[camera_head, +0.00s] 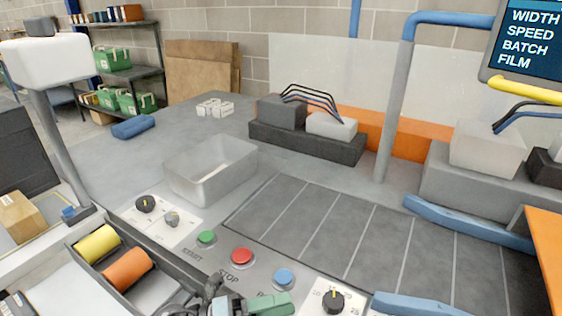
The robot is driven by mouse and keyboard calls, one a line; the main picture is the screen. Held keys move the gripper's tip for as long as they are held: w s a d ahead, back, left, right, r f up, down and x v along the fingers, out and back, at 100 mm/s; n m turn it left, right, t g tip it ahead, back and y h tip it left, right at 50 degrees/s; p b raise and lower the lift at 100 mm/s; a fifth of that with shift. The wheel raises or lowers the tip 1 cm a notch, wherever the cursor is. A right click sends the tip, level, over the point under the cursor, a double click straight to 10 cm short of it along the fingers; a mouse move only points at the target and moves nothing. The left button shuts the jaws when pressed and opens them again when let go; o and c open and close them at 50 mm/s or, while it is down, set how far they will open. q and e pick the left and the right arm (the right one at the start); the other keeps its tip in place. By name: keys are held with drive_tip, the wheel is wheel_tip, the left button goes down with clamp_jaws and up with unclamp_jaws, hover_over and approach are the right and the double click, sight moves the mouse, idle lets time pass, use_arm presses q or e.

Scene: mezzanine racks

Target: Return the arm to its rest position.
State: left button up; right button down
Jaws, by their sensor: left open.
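My left gripper (222,300) shows in part at the bottom edge of the head view, low in front of the control panel. It is open; most of it is cut off by the frame. A green piece (268,304) shows beside it, and I cannot tell whether it is part of the gripper. The red stop button (242,256) and the blue button (284,277) lie just beyond it, apart from it in the picture. My right gripper is not in view.
A grey open bin (212,190) stands behind the panel's knobs. Yellow (98,244) and orange (128,269) rolls lie in a tray at lower left. Dark slatted panels (330,236) fill the middle right. Blue bars (468,224) edge the right side. A grey post (391,125) stands behind.

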use_arm(q)
drive_tip(key=s+a+f+n+t+y+p, duration=0.15)
drive_tip(key=a+f+n+t+y, duration=0.45)
drive_tip(key=n, duration=0.6)
drive_tip(key=s+a+f+n+t+y, duration=0.3)
drive_tip(key=a+f+n+t+y, duration=0.25)
drive_tip(key=n, duration=0.75)
drive_tip(key=s+a+f+n+g+y, duration=0.3)
drive_tip(key=s+a+f+n, duration=0.1)
drive_tip(key=s, duration=0.5)
drive_tip(key=s+a+f+n+g+y, duration=0.3)
drive_tip(key=s+f+n, duration=0.3)
drive_tip(key=s+f, duration=0.3)
drive_tip(key=shift+s+a+f+p, duration=0.15)
drive_tip(key=shift+a+p, duration=0.15)
drive_tip(key=shift+a, duration=0.25)
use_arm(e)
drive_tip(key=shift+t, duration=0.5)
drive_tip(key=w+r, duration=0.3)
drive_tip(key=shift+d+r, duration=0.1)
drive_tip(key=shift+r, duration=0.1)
